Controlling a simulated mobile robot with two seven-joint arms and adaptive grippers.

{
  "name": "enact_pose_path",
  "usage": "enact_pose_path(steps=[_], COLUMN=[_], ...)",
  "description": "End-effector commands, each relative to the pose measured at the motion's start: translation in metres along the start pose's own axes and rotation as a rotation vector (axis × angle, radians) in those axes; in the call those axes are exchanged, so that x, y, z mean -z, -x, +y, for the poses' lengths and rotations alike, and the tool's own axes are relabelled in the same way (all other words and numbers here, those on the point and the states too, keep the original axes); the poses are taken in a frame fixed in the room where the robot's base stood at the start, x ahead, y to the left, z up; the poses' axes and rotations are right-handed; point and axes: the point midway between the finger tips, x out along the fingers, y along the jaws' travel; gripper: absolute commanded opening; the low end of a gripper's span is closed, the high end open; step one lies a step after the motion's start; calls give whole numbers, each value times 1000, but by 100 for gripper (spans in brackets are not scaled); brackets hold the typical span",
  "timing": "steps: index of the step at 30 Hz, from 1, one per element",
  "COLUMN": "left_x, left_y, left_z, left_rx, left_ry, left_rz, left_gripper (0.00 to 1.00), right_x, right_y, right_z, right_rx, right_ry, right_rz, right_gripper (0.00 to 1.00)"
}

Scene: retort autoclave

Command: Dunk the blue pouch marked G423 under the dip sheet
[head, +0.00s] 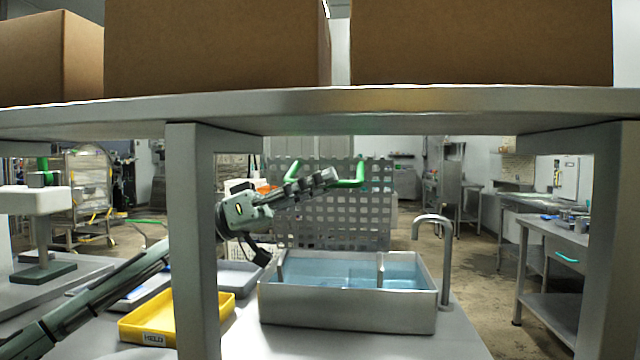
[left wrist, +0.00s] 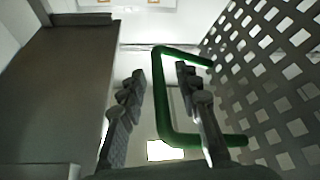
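The perforated grey dip sheet (head: 335,222) stands upright behind the water tank (head: 350,312), with green handles at its top. It also fills the right side of the left wrist view (left wrist: 275,85). My left gripper (head: 332,176) is at the right green handle (head: 360,172) in the head view. In the left wrist view, my open fingers (left wrist: 160,85) straddle the long bar of the green handle (left wrist: 162,105), with gaps visible on both sides. I cannot make out a blue pouch marked G423. My right gripper is not in view.
A shelf (head: 400,103) bearing cardboard boxes (head: 480,45) crosses the top, and its post (head: 193,240) hides part of my left arm. A labelled yellow tray (head: 150,320) and a grey tray (head: 238,275) sit left of the tank. A bent tap (head: 446,250) rises at its right.

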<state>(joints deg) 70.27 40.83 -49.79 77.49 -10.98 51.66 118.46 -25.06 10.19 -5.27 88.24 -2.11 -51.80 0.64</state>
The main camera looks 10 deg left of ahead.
Motion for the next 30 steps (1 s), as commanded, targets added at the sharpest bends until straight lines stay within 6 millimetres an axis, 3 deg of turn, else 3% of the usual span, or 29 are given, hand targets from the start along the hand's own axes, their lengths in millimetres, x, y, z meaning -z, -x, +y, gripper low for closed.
enact_pose_path(steps=[2,10,23,30], left_x=[0,0,1,12], left_y=[0,0,0,-4], left_z=[0,0,-1,-13], left_rx=[0,0,2,29], left_ry=[0,0,3,64], left_rz=[0,0,0,-1], left_gripper=[31,0,0,0], right_x=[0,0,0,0], right_y=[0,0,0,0], right_z=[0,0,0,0], right_rx=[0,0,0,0], right_ry=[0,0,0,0], right_rz=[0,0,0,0], right_gripper=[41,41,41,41])
